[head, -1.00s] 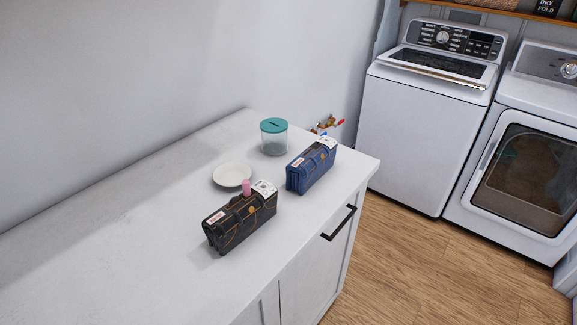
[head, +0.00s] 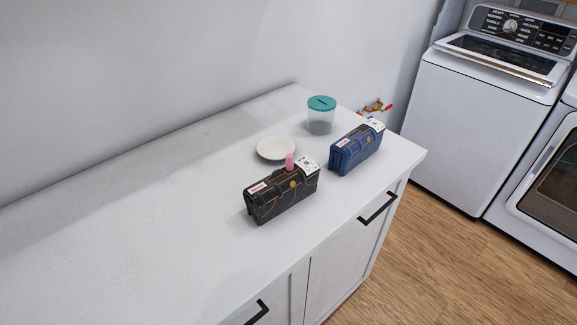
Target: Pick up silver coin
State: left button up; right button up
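No silver coin can be made out in the head view. A small white dish (head: 276,149) lies on the white countertop (head: 150,215), and no coin shows on its visible surface. A clear jar with a teal slotted lid (head: 321,115) stands behind it to the right; no coin can be made out in it. A black case (head: 281,196) and a blue case (head: 356,151) stand in front of the dish and jar. A small pink item (head: 289,161) shows just behind the black case, its lower part hidden. Neither of my grippers is in view.
The left part of the countertop is clear. Cabinet doors with black handles (head: 378,207) are below its front edge. A wall runs along the back. A white washer (head: 480,125) and a dryer (head: 540,195) stand at the right on a wood floor (head: 440,265).

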aim_at(276, 172)
jog(key=k+z, duration=0.6)
jog(key=z, duration=0.15)
